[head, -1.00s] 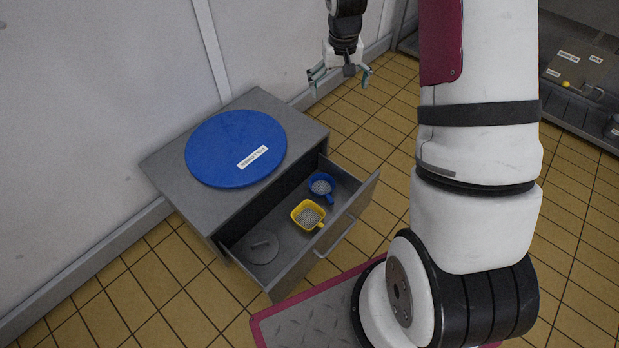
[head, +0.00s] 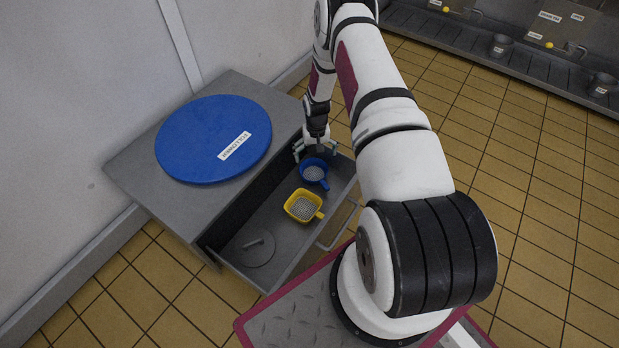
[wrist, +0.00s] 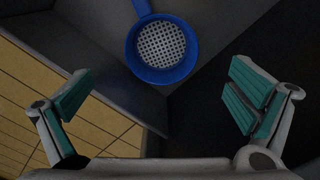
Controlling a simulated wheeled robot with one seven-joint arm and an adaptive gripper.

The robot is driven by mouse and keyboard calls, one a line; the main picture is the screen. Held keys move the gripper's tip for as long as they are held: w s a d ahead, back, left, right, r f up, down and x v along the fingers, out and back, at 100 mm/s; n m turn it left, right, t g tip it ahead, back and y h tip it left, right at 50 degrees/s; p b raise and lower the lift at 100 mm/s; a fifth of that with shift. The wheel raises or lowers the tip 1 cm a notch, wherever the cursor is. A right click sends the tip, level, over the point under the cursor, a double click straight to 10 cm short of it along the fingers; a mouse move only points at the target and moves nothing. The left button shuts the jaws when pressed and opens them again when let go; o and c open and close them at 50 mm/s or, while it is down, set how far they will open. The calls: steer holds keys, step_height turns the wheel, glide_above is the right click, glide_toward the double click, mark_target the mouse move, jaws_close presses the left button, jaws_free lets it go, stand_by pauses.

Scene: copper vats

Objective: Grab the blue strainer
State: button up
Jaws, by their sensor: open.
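The blue strainer (head: 314,172) lies in the open drawer (head: 262,243) at its far end, its handle pointing toward the drawer front. In the wrist view the round blue strainer (wrist: 162,50) shows its perforated grey mesh, with the handle running off the top edge. My gripper (head: 316,152) is at the far end of the drawer, just beyond the strainer. In the wrist view my gripper (wrist: 158,100) is open and empty, its teal finger pads wide apart. The strainer appears ahead of the fingers, not between them. The exact height gap cannot be told.
A yellow square strainer (head: 302,206) lies mid-drawer, beside the blue one. A grey round lid (head: 254,248) lies at the near end. A blue disc with a label (head: 213,138) covers much of the cabinet top (head: 142,176). The drawer walls are close to my fingers.

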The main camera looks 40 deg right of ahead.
steer(key=b, duration=0.3)
glide_above(314, 178)
steer(key=f, duration=0.7)
steer(key=shift+a+f, duration=0.15)
steer(key=shift+a, duration=0.05)
steer(key=shift+d+f+b, duration=0.2)
steer(key=shift+f+b, duration=1.35)
steer(key=shift+f, duration=1.1)
steer(key=c, duration=1)
